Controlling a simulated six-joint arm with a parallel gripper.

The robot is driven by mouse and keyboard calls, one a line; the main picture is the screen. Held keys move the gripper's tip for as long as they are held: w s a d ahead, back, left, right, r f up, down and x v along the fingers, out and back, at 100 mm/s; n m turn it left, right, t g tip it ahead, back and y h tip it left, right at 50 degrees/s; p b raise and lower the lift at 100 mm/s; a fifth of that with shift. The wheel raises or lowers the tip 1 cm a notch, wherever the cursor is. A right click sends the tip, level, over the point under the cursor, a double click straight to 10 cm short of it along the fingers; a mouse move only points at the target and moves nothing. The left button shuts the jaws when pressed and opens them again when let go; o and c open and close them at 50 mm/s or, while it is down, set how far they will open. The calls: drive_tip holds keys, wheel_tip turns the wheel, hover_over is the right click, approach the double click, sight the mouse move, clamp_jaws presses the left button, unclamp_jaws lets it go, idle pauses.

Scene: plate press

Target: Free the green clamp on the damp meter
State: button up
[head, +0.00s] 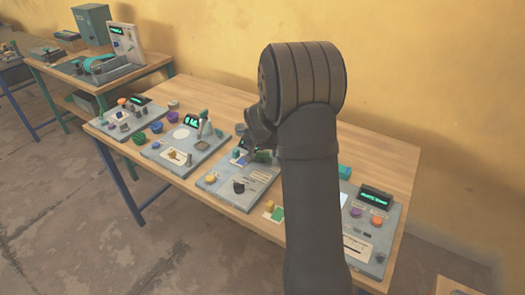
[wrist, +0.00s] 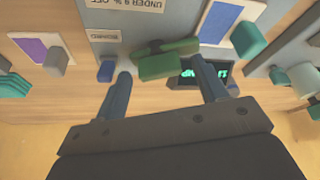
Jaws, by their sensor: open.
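The damp meter is the grey panel (head: 222,190) in the middle of the bench in the head view. In the wrist view its plate (wrist: 130,15) carries a sign reading "UNDER 9 % OFF" and a small "BOARD" label. The green clamp (wrist: 168,64) lies across the edge of this plate, beside a dark display (wrist: 212,74) with green characters. My gripper (wrist: 164,78) is open, with one finger to each side of the clamp and gaps between. In the head view my arm hides most of the clamp and fingers.
A blue block (wrist: 106,71) sits close to the left finger in the wrist view. Other grey panels stand on both sides, one with a display (head: 375,197) at the right. A second table (head: 100,75) with equipment stands at the back left.

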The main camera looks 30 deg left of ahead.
drive_tip(key=c, duration=1)
drive_tip(key=shift+n, duration=0.4)
drive_tip(key=n+y, duration=0.1)
drive_tip(key=n, duration=0.2)
drive_tip(key=shift+d+g, duration=0.15)
drive_tip(key=shift+g, duration=0.25)
drive_tip(key=n+g+y, duration=0.1)
drive_tip(key=n, duration=0.3)
drive_tip(key=shift+w+n, duration=0.15)
drive_tip(key=shift+n, duration=0.25)
drive_tip(key=n+g, duration=0.1)
drive_tip(key=n, duration=0.1)
drive_tip(key=n+g, duration=0.1)
drive_tip(key=n, duration=0.1)
drive_tip(key=shift+w+y, duration=0.15)
drive_tip(key=shift+y, duration=0.25)
drive_tip(key=n+g, duration=0.1)
drive_tip(key=n, duration=0.4)
drive_tip(key=shift+g+h, duration=0.3)
drive_tip(key=shift+g, duration=0.1)
